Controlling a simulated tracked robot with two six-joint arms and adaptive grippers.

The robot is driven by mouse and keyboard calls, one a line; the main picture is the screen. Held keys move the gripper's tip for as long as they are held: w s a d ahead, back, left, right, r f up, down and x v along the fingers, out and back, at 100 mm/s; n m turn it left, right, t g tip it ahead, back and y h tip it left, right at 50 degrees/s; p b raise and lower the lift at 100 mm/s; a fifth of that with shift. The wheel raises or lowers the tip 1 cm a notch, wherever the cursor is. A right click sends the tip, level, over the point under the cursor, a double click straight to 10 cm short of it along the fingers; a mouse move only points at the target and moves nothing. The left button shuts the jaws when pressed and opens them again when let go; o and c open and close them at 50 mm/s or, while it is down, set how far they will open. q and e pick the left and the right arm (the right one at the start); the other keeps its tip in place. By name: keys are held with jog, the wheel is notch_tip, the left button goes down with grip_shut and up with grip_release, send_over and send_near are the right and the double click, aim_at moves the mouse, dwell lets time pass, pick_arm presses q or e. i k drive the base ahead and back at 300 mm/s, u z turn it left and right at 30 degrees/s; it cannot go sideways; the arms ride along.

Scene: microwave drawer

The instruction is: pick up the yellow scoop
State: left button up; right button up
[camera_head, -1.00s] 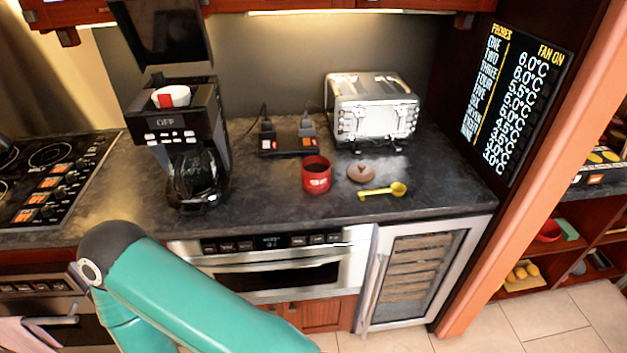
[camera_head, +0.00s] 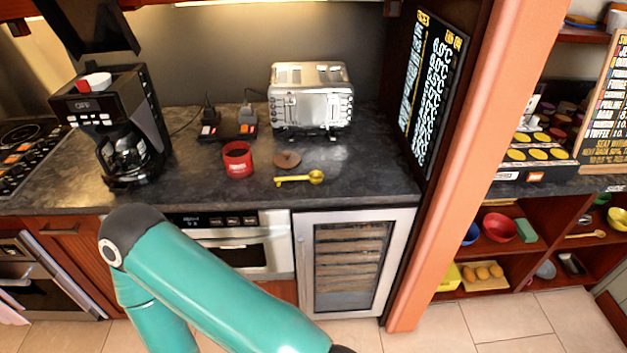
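The yellow scoop (camera_head: 300,178) lies on the dark countertop (camera_head: 360,190) near its front edge. Its round bowl points right and its handle points left. It lies in front of a brown round lid (camera_head: 287,160) and to the right of a red canister (camera_head: 238,160), apart from both. My teal left arm crosses the lower left of the view, below and in front of the counter. Neither of my grippers shows in the view.
A silver toaster (camera_head: 311,98) stands behind the scoop. A coffee maker (camera_head: 118,125) stands at the left. A glass-door cooler (camera_head: 350,262) is under the counter. An orange post (camera_head: 462,160) bounds the counter at the right, with shelves of bowls beyond it.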

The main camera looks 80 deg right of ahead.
aim_at(315, 178)
jog(key=z, duration=1.45)
jog(key=i, duration=0.75)
jog(key=z, duration=0.1)
jog(key=k, duration=0.9)
jog(key=z, duration=0.2)
jog(key=i, duration=0.95)
jog(key=u, duration=0.1)
